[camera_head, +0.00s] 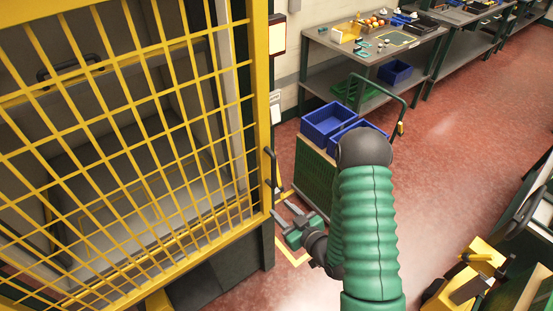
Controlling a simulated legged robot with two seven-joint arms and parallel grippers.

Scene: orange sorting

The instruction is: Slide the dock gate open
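The dock gate is a yellow frame with a yellow wire mesh (256,120) and fills the left side of the head view. A dark upright handle (270,167) sits on its right edge post. My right gripper (284,209) is just right of the gate's lower right corner, below the handle. Its two fingers are spread and point up and left toward the post, with nothing seen between them. The fingers look apart from the handle. My green-sleeved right arm hides part of the floor and a cart. My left gripper is out of view.
Behind the mesh is a grey bay. A cart with blue bins (326,121) stands beyond my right arm. Workbenches (372,48) with fruit and tools line the back. Yellow equipment (470,275) stands at lower right. The red floor (455,140) is clear at centre right.

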